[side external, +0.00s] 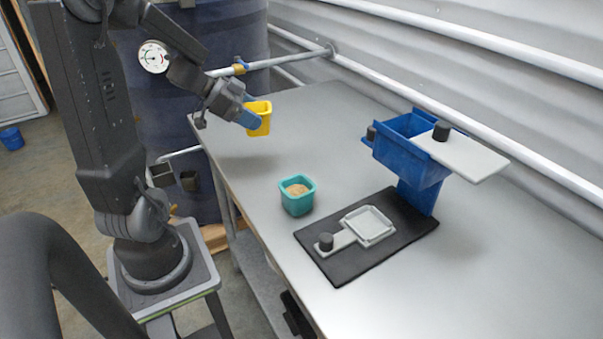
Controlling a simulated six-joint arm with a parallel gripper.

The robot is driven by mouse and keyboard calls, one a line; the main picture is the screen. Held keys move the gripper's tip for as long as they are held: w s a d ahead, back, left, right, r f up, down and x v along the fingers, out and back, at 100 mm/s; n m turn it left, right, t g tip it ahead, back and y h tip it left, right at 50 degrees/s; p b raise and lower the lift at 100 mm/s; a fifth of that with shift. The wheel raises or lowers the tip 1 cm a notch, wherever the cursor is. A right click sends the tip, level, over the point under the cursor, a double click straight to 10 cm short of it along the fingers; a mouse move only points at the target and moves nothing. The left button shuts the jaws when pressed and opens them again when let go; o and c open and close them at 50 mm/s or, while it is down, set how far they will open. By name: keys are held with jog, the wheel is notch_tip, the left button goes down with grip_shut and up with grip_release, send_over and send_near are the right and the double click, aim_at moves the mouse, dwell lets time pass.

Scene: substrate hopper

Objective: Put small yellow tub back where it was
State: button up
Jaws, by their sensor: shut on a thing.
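The small yellow tub (262,117) is held up above the far left part of the bench, clear of the surface. My gripper (250,118) is shut on it, with a blue fingertip showing across the tub's near left side. The tub looks roughly upright. Its inside is mostly hidden from this side, so I cannot tell what it holds.
A teal tub (297,199) with tan grains stands on the grey bench (300,135). Right of it, a black mat (350,268) bears a pale square tray (368,226) with a black knob. A blue hopper (405,150) with a pale slide plate (462,155) rises behind. The bench's far left is clear.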

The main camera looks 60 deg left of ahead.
jog(key=shift+s+a, duration=0.2)
jog(key=shift+s, duration=0.1)
jog(key=shift+w+d+f, duration=0.2)
jog(key=shift+w+f, duration=0.05)
jog(key=shift+f, duration=0.05)
jog(key=w+d+f, duration=0.4)
jog(key=w, duration=0.1)
jog(key=w+d+f, duration=0.2)
jog(key=d, duration=0.1)
jog(key=shift+w+f, duration=0.15)
jog(key=shift+w, duration=0.25)
jog(key=shift+w+f, duration=0.1)
jog(key=shift+f, duration=1.95)
jog(key=shift+f, duration=0.1)
jog(key=o, duration=0.9)
jog(key=shift+c, duration=0.2)
